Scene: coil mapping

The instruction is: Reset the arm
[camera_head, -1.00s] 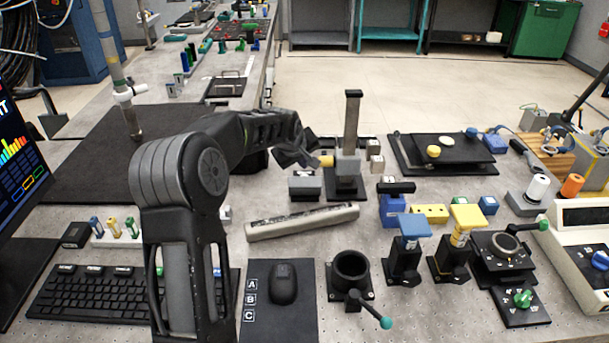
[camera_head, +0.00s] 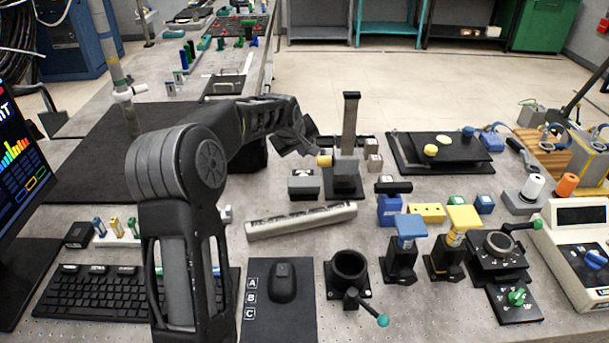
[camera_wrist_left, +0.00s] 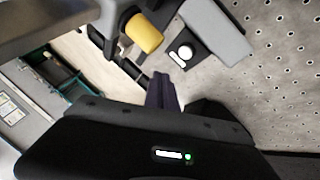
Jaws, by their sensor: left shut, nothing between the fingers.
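My left arm rises from the bottom of the head view, bends at an elbow, and reaches right. Its gripper (camera_head: 305,146) hangs over the bench close to the post stand (camera_head: 350,135) and its yellow knob (camera_head: 324,161); whether it touches the stand is unclear. In the left wrist view the dark fingers (camera_wrist_left: 163,92) are together with nothing between them. The yellow knob (camera_wrist_left: 144,34) lies just beyond them in that view. My right gripper is in neither view.
A grey bar (camera_head: 300,221) lies on the perforated bench below the gripper. A keyboard (camera_head: 95,291), mouse (camera_head: 283,282) and black ring holder (camera_head: 349,268) are nearer. Blue and yellow topped stands (camera_head: 409,227) are at right. A black mat (camera_head: 90,170) gives clear room at left.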

